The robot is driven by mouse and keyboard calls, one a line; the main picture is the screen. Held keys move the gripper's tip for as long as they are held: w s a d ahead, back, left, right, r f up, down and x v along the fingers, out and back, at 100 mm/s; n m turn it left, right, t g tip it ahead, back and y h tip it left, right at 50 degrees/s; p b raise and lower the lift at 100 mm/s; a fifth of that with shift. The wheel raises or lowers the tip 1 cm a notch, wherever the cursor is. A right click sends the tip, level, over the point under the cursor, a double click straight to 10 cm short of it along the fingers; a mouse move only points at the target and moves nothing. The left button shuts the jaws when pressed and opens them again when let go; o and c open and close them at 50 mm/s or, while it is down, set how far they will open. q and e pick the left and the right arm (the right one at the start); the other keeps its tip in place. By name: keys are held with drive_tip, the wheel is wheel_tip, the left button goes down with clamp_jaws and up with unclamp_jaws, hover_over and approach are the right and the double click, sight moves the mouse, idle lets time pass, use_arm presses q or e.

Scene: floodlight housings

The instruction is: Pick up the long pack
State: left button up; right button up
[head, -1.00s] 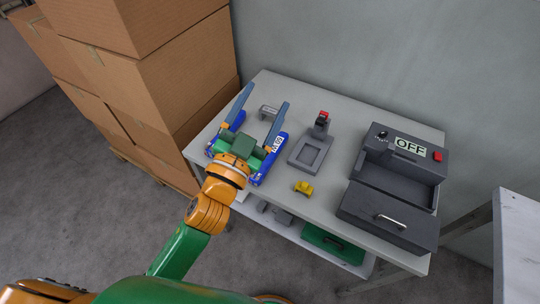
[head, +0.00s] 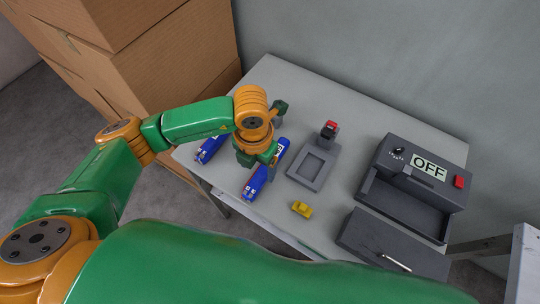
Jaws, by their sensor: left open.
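Two blue packs lie on the grey table. The right pack (head: 256,184) has a white label and lies at a slant, partly covered by my gripper. The left pack (head: 207,150) is partly hidden under my left arm, so I cannot compare their full lengths. My left gripper (head: 270,158) points down over the table, above and beside the upper part of the right pack. It is open, and its fingertips are mostly hidden by its own body. I cannot tell whether it touches the pack. My right gripper is out of view.
A grey stand with a square recess (head: 311,166) and a red-topped part (head: 329,130) is right of the packs. A small yellow piece (head: 302,208) lies in front. A dark box marked OFF (head: 407,212) is further right. Cardboard boxes (head: 180,60) rise at left.

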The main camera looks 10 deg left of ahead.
sight(257, 180)
use_arm(q)
drive_tip(key=f, duration=0.1)
drive_tip(key=s+f, duration=0.1)
drive_tip(key=f, duration=0.2)
drive_tip(key=shift+s+a+p, duration=0.1)
drive_tip(key=shift+s+p, duration=0.2)
drive_tip(key=shift+p, duration=0.1)
drive_tip(key=shift+w+f, duration=0.25)
drive_tip(key=shift+w, duration=0.15)
drive_tip(key=shift+s+r, duration=0.1)
drive_tip(key=shift+s, duration=0.05)
clamp_jaws()
drive_tip(key=shift+r, duration=0.1)
drive_tip(key=shift+r, duration=0.25)
drive_tip(key=r, duration=0.3)
drive_tip(key=shift+d, duration=0.3)
drive_tip(key=s+d+r+b, duration=0.1)
drive_tip(key=s+d+r, duration=0.8)
drive_tip(key=s, duration=0.1)
drive_tip(key=shift+s+r, duration=0.15)
drive_tip(key=shift+s, duration=0.05)
